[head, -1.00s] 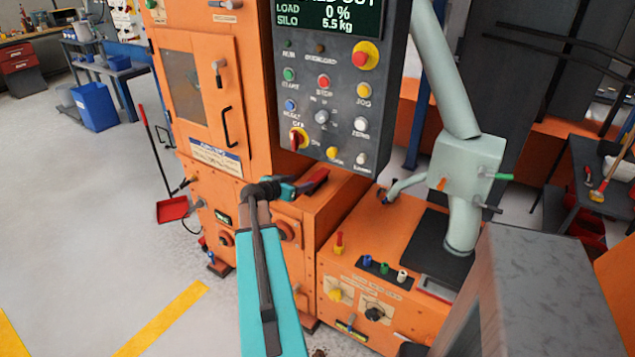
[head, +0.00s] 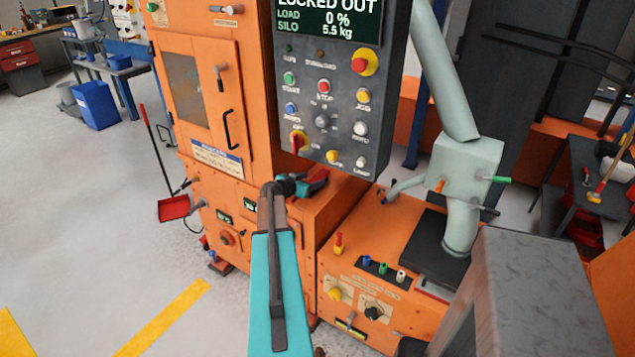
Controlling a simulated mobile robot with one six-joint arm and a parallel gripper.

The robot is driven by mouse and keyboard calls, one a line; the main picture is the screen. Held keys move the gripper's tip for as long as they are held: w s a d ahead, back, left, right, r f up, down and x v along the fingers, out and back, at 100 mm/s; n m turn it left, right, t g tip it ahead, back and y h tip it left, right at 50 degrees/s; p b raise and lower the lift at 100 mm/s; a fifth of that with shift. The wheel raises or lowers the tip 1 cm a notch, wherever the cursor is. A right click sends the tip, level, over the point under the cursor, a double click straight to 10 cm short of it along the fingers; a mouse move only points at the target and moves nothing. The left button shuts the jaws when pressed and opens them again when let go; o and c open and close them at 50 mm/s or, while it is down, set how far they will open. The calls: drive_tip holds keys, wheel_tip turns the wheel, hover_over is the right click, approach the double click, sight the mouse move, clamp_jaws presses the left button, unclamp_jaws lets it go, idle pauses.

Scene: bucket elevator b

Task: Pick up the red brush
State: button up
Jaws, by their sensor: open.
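A small red object (head: 319,181), which looks like the red brush, lies on the orange ledge below the control panel. It is partly hidden by my gripper (head: 307,188), so its full shape does not show. My gripper, with dark and teal parts at the end of my teal arm, is right at its left side and overlaps it in the picture. The jaws are open and small in the view. I cannot tell whether they touch the red object or are around it.
The dark control panel (head: 330,85) hangs just above the ledge. The orange cabinet (head: 200,90) stands to the left, with a long-handled red dustpan (head: 173,208) beside it. A pale green column (head: 465,165) and grey box (head: 540,290) stand to the right. Open floor lies left.

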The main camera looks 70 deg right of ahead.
sight(317, 177)
drive_tip(key=shift+d, duration=0.1)
idle(0.3)
drive_tip(key=shift+p+x, duration=1.2)
drive_tip(key=shift+x, duration=0.25)
drive_tip(key=shift+p+x, duration=0.4)
drive_tip(key=shift+x, duration=0.7)
drive_tip(key=shift+f, duration=0.1)
drive_tip(key=c, duration=1.2)
drive_tip(key=shift+c, duration=0.2)
